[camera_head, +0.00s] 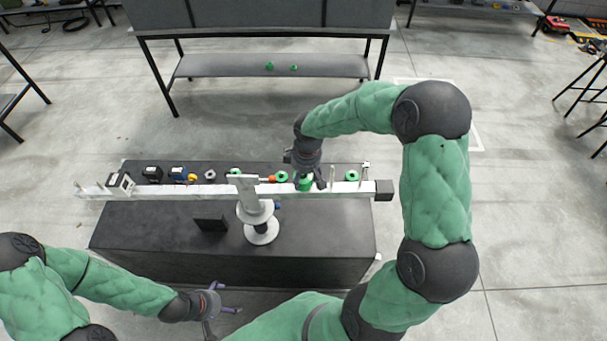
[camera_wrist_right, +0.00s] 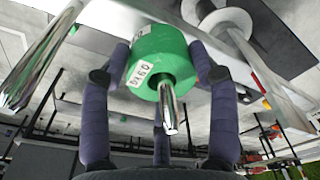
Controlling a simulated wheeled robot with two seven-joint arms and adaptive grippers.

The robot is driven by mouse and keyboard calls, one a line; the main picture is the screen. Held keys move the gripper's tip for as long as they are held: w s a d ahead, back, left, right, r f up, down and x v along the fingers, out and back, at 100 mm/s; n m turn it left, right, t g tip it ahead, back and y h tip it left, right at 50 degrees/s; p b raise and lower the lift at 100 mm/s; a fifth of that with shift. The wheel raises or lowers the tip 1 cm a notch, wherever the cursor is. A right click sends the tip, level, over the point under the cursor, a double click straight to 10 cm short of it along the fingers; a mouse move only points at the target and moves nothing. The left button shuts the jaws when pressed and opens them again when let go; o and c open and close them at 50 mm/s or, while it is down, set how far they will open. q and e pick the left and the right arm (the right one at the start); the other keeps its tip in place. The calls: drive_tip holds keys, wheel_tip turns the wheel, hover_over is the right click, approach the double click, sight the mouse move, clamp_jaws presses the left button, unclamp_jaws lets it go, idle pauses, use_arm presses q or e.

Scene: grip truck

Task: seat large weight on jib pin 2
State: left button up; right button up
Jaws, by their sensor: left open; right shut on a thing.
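The large weight is a green cylinder (camera_head: 305,184) with a white label, at the long silver jib (camera_head: 215,190). In the right wrist view the weight (camera_wrist_right: 165,58) sits between the purple fingers, and a shiny pin (camera_wrist_right: 169,108) sticks out of its middle toward my palm, so the weight is around that pin. Whether it rests fully on the jib is unclear. My right gripper (camera_head: 307,180) is shut on the weight from above. Another bare pin (camera_head: 332,176) stands to the right; it shows large in the wrist view (camera_wrist_right: 38,62). My left gripper (camera_head: 222,300) is open and empty, in front of the table.
Smaller green weights (camera_head: 352,175) and other small parts (camera_head: 178,174) lie behind the jib on the dark table (camera_head: 320,235). A white post with round discs (camera_head: 258,212) carries the jib. A black block (camera_head: 383,190) is at the jib's right end.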

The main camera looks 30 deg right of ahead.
sight(307, 178)
drive_tip(key=shift+d+f+b, duration=0.1)
drive_tip(key=shift+f+b, duration=0.7)
drive_tip(key=shift+f, duration=0.3)
drive_tip(key=o, duration=1.5)
drive_tip(key=shift+f, duration=0.1)
drive_tip(key=shift+s, duration=0.15)
drive_tip(key=r, duration=1.2)
drive_tip(key=shift+s+d, duration=0.1)
drive_tip(key=shift+s, duration=0.3)
